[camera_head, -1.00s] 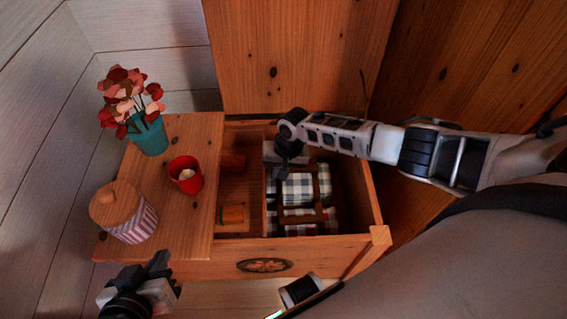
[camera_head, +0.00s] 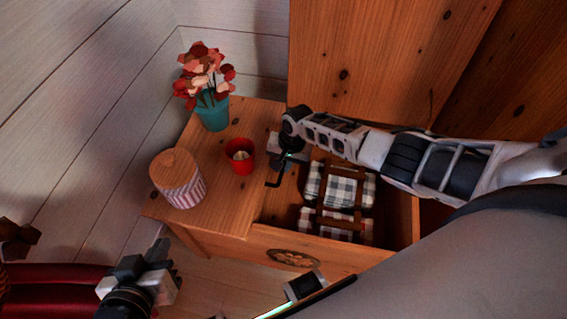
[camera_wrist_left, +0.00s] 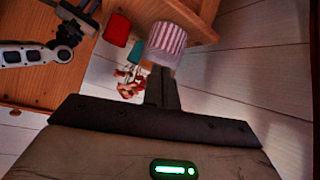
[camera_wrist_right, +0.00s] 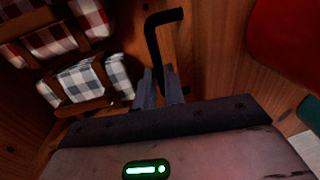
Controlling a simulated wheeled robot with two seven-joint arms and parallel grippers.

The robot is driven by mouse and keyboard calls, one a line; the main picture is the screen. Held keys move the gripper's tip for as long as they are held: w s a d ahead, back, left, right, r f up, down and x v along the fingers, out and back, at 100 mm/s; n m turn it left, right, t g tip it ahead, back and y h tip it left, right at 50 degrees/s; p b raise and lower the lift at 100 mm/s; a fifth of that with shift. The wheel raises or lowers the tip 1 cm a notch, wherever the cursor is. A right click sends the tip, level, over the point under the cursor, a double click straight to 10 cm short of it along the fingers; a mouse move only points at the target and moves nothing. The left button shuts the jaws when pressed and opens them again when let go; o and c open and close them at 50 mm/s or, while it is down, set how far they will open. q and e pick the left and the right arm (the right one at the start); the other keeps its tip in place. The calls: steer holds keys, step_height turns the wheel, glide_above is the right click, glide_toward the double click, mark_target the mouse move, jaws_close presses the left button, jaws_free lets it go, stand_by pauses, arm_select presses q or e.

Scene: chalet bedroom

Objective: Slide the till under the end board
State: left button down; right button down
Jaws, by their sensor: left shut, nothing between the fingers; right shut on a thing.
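The end board (camera_head: 222,205) is the fixed wooden top over the left part of the chest. The till is mostly hidden; a narrow wooden strip (camera_head: 280,206) shows between the board's edge and the folded cloths, but I cannot tell whether it is the till. My right gripper (camera_head: 288,152) is at the board's right edge, shut on a black bent rod (camera_wrist_right: 152,40) that also shows in the head view (camera_head: 277,184). I cannot tell whether the rod is fixed to the till. My left gripper (camera_head: 160,262) is shut and empty, in front of the chest at lower left.
A red cup (camera_head: 240,160), a striped jar (camera_head: 182,188) and a teal vase (camera_head: 212,115) with flowers stand on the end board. Strapped checked cloths (camera_head: 342,187) lie in the open right part. A tall wooden panel (camera_head: 385,55) rises behind.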

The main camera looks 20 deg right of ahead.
steer(key=shift+w+a, duration=0.1)
steer(key=shift+a, duration=0.2)
steer(key=c, duration=1.5)
jaws_free()
arm_select(q)
steer(key=shift+f, duration=0.1)
arm_select(e)
steer(key=shift+w, duration=0.1)
